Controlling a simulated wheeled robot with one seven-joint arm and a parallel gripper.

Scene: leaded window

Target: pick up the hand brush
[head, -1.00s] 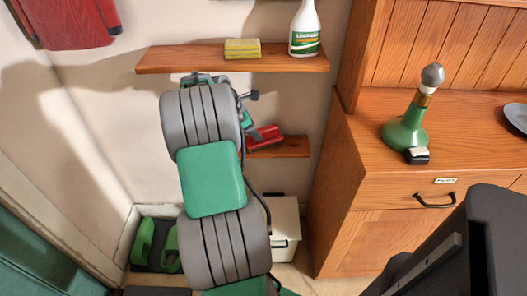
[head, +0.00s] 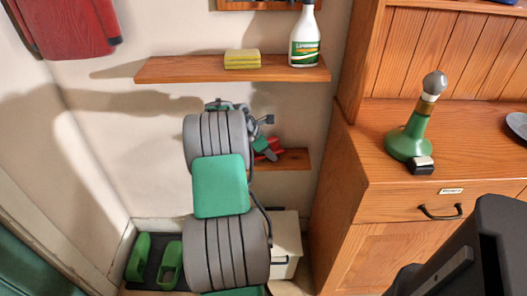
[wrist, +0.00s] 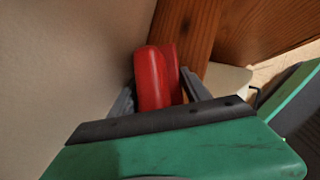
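The red thing that looks like the hand brush (head: 273,149) is on the small lower wooden shelf (head: 296,158), partly hidden behind my gripper. In the wrist view the red brush (wrist: 152,80) shows as two rounded red parts side by side, pointing toward me. My gripper (wrist: 158,98) is open, with one grey finger on each side of the red parts. In the head view my gripper (head: 265,148) is at the shelf, mostly hidden by my arm. I cannot tell whether the fingers touch the brush, and its bristles are not visible.
An upper shelf (head: 180,70) holds a yellow sponge (head: 242,59) and a spray bottle (head: 305,38) above my arm. A wooden cabinet (head: 350,200) stands close on the right, with a green bottle-like object (head: 408,138) on top. Green shoes (head: 138,257) and a white box (head: 287,245) are below.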

